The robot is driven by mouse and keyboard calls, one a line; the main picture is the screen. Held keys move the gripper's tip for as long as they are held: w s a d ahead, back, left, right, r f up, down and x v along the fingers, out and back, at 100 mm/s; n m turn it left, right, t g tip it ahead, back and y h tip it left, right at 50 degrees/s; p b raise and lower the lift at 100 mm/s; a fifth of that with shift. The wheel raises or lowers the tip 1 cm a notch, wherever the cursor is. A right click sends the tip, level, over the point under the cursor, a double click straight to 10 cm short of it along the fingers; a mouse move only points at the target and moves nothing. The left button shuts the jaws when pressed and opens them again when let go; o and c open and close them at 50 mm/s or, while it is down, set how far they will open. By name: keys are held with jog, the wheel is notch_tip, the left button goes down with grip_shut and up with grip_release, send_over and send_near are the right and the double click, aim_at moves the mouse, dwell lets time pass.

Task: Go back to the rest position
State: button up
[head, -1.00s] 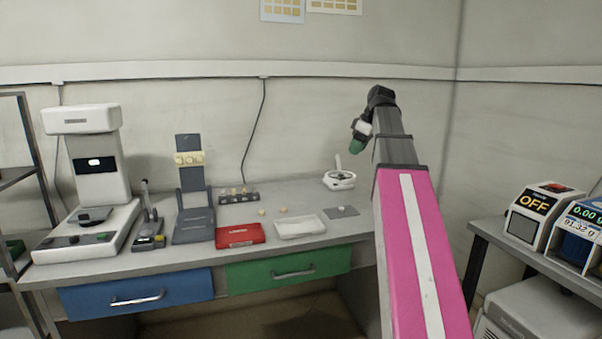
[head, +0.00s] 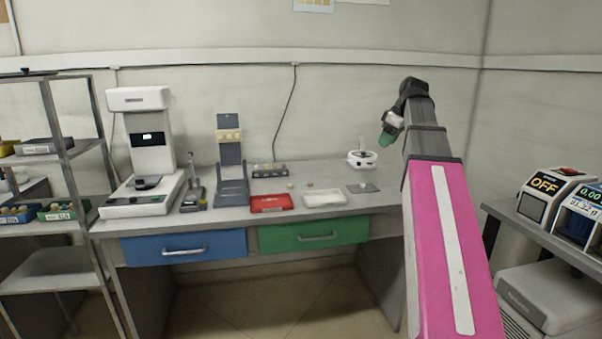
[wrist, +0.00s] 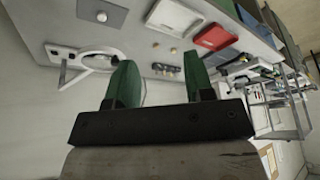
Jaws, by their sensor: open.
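My gripper (head: 386,137) is at the end of my raised arm, in the air above the right part of the bench. In the wrist view its two green fingers (wrist: 160,88) stand wide apart with nothing between them. The grey bench (head: 395,195) lies below, and the gripper touches nothing on it. The white round device (head: 361,160) on the bench stands below and to the left of the gripper.
On the bench are a red case (head: 271,203), a white tray (head: 324,199), a grey mat (head: 362,188) and a tall white instrument (head: 150,150). A metal rack (head: 66,170) stands at left. A side table (head: 560,241) with boxed devices is at right. Floor is clear in front.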

jog(key=s+a+f+m+g+h, duration=0.1)
jog(key=a+f+m, duration=0.2)
jog(key=f, duration=1)
jog(key=s+a+f+m, duration=0.2)
jog(key=f+m, duration=0.1)
jog(key=f, duration=1.1)
jog(key=s+a+f+m+h, duration=0.1)
jog(key=s+f, duration=0.3)
jog(key=f, duration=0.4)
jog(key=s+a+f+m+g, duration=0.1)
jog(key=s+a+f+m, duration=0.1)
jog(key=s+f, duration=0.3)
jog(key=s+a+f+m+h, duration=0.1)
jog(key=s+f, duration=0.3)
jog(key=f, duration=0.6)
jog(key=shift+s+a+f+m+g+h, duration=0.25)
jog(key=shift+a+f+m+g+h, duration=0.05)
jog(key=shift+a, duration=0.05)
